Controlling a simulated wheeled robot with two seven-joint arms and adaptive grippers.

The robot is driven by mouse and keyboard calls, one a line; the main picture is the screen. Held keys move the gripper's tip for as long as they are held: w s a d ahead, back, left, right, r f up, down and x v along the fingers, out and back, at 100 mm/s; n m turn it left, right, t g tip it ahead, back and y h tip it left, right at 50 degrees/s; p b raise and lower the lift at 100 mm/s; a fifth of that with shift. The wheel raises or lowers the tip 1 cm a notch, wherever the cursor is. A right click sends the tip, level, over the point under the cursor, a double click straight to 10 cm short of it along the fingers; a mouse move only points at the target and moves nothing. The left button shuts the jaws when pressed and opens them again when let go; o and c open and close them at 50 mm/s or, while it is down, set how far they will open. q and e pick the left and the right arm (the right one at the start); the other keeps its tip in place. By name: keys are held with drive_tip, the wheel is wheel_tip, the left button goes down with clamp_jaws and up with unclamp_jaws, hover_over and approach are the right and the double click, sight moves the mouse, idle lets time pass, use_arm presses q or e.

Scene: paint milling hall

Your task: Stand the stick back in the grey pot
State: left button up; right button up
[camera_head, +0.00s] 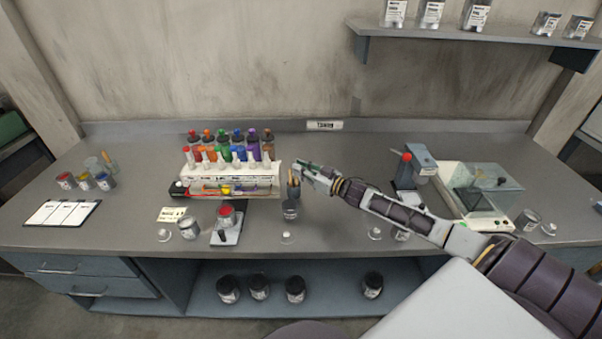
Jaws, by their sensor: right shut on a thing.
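A small dark grey pot (290,210) stands on the bench just left of the middle. Wooden sticks (293,188) show upright right at its top; I cannot tell for sure which stand in it. My right gripper (303,171) reaches in from the right, just above and beside these sticks. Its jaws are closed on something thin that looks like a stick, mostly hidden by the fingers. Whether its lower end is inside the pot I cannot make out. My left gripper is not in view.
A white rack (262,172) with several coloured bottles stands close left of the gripper. A glass-sided balance (480,190) and a grey device (421,163) are to the right.

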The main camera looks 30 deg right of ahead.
drive_tip(key=shift+f, duration=0.8)
drive_tip(key=o, duration=0.7)
drive_tip(key=shift+s, duration=0.1)
drive_tip(key=shift+v, duration=5.9)
